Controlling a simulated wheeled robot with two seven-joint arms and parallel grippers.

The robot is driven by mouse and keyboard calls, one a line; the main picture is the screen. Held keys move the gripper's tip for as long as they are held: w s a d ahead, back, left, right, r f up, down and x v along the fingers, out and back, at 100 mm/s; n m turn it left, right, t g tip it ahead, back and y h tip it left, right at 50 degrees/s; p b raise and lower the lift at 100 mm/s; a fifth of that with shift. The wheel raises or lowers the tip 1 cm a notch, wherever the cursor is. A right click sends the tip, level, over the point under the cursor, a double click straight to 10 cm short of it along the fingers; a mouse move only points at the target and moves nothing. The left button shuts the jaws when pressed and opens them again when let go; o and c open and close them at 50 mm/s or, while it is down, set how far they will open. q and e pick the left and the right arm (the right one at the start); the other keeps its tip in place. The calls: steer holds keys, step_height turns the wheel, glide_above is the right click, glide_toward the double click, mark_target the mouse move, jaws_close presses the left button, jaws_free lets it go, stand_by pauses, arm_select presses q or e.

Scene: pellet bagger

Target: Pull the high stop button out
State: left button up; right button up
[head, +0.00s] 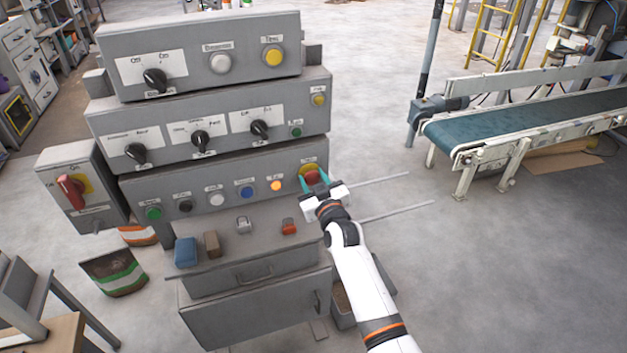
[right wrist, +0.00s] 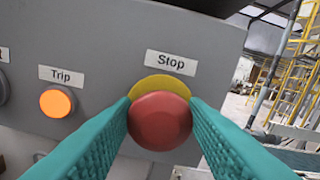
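The high stop button (right wrist: 160,121) is a red mushroom head on a yellow ring, under a "Stop" label. It sits at the right end of the lowest upright panel, and in the head view the button (head: 313,177) is partly covered by my gripper. My right gripper (head: 316,184) has teal fingers, one on each side of the red head. In the right wrist view the fingertips of my gripper (right wrist: 160,108) meet both its edges with no visible gap, so it looks shut on the button. My left gripper is out of view.
The lit orange Trip button (right wrist: 57,102) is just left of the stop button. Below, a ledge carries a blue block (head: 185,252) and a red-orange part (head: 289,227). A conveyor (head: 530,125) stands to the right, with open floor between.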

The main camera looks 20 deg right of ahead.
jaws_close()
steer(key=shift+s+p, duration=0.6)
steer(key=shift+p, duration=0.05)
steer(key=shift+w+f, duration=0.1)
steer(key=shift+f, duration=0.05)
steer(key=shift+o, duration=2.1)
jaws_free()
steer(key=o, duration=0.3)
steer(key=shift+o, duration=0.6)
steer(key=shift+s, duration=0.2)
